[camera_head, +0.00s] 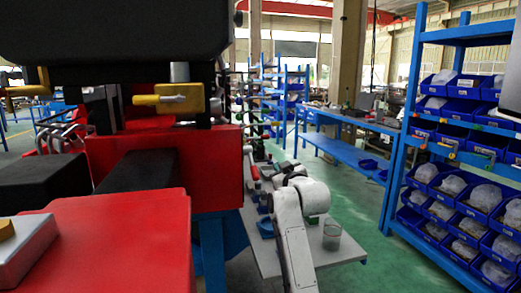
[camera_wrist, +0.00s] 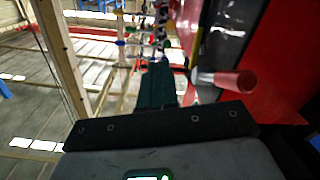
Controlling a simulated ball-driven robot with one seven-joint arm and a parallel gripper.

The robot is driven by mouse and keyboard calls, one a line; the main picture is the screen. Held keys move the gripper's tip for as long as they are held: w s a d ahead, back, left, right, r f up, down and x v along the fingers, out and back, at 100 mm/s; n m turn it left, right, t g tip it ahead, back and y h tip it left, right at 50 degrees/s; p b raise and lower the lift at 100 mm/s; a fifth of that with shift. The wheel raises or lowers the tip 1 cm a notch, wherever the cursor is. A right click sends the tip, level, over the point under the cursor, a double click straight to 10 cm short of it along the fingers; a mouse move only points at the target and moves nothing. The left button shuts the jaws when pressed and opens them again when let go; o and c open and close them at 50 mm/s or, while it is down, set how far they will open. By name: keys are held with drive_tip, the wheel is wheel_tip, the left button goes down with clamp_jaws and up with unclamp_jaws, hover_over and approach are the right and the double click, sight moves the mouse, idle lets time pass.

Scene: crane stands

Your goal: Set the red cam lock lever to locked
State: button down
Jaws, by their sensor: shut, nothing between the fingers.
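The red lever handle (camera_wrist: 232,80) shows in the wrist view on a pale metal stem, against the red machine side. It points right, and its end sits right of my gripper (camera_wrist: 160,66). My gripper's dark fingers are shut together with nothing between them. They look apart from the lever, to its left. In the head view a small red piece (camera_head: 254,172) beside the red machine may be this lever; it is too small to be sure. My gripper cannot be made out in the head view. Any lock marking on the lever is not legible.
The red machine body (camera_head: 120,240) fills the left of the head view. A grey table (camera_head: 262,258) with a clear jar (camera_head: 332,238) stands beside my arm. A blue rack of bins (camera_head: 455,140) stands right. Green floor is clear between them.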

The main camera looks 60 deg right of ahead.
drive_tip(key=s+a+r+n+g+y+p, duration=0.2)
drive_tip(key=a+r+n+y+p, duration=0.2)
drive_tip(key=r+n+y+p, duration=0.35)
drive_tip(key=s+a+r+n+g+y+p, duration=0.1)
drive_tip(key=a+r+n+y+p, duration=0.2)
drive_tip(key=r+n+y+p, duration=0.5)
drive_tip(key=h, duration=0.2)
approach(252, 163)
drive_tip(key=w+a+f, duration=0.3)
drive_tip(key=a+f, duration=0.1)
drive_tip(key=shift+d+f+n+p, duration=0.35)
drive_tip(key=shift+d+f+p, duration=0.1)
drive_tip(key=shift+f, duration=0.4)
drive_tip(key=shift+f, duration=0.1)
